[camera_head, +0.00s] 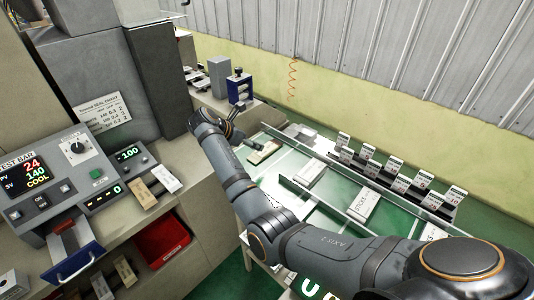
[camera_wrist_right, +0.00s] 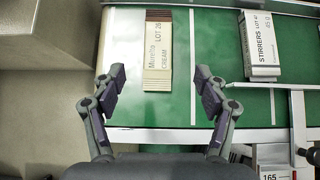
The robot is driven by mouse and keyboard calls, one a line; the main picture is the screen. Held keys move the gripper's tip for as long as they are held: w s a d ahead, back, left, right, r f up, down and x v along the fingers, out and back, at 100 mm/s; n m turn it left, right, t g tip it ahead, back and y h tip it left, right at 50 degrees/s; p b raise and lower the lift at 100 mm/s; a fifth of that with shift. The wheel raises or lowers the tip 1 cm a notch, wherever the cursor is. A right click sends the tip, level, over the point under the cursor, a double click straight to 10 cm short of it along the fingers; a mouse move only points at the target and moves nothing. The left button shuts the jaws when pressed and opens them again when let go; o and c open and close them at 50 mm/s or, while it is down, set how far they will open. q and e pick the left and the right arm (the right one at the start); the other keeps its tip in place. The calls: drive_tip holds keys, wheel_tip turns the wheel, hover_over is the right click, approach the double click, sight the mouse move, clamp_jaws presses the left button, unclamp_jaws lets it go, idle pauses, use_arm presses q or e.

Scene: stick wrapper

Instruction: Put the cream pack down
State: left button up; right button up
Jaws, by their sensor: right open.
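The cream pack (camera_wrist_right: 158,55) is a flat pack with cream and brown bands, labelled Muretta LOT 26 CREAM. It lies flat on the green surface, and in the head view it shows small (camera_head: 264,151) near the left end of that surface. My right gripper (camera_wrist_right: 162,92) is open in the wrist view, with its two fingers spread apart. The pack lies beyond the fingertips, roughly centred between them, and nothing is between the pads. In the head view my right arm reaches to the upper left, with the gripper (camera_head: 233,118) beside the pack. My left gripper is not in view.
A white STIRRERS pack (camera_wrist_right: 260,45) lies to the right of the cream pack. Another pack (camera_head: 362,207) lies further along, beside a metal rail (camera_head: 350,217). Several small label cards (camera_head: 397,165) stand along the back. A control panel (camera_head: 65,185) and red bin (camera_head: 163,243) are at left.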

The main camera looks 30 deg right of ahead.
sight(265, 149)
drive_tip(key=x, duration=0.5)
drive_tip(key=shift+w+a+p, duration=0.1)
drive_tip(key=shift+p, duration=0.3)
drive_tip(key=shift+d+f, duration=0.2)
drive_tip(key=shift+f, duration=0.05)
drive_tip(key=shift+w+d+f, duration=0.1)
drive_tip(key=shift+d+f, duration=0.05)
drive_tip(key=shift+f, duration=0.1)
drive_tip(key=x, duration=0.2)
drive_tip(key=p+x, duration=0.1)
drive_tip(key=x, duration=0.1)
drive_tip(key=shift+w+f, duration=0.1)
drive_tip(key=shift+f, duration=0.3)
drive_tip(key=shift+r, duration=0.1)
drive_tip(key=c, duration=0.5)
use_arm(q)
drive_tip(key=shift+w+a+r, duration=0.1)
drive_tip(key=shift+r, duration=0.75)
use_arm(e)
drive_tip(key=c, duration=0.5)
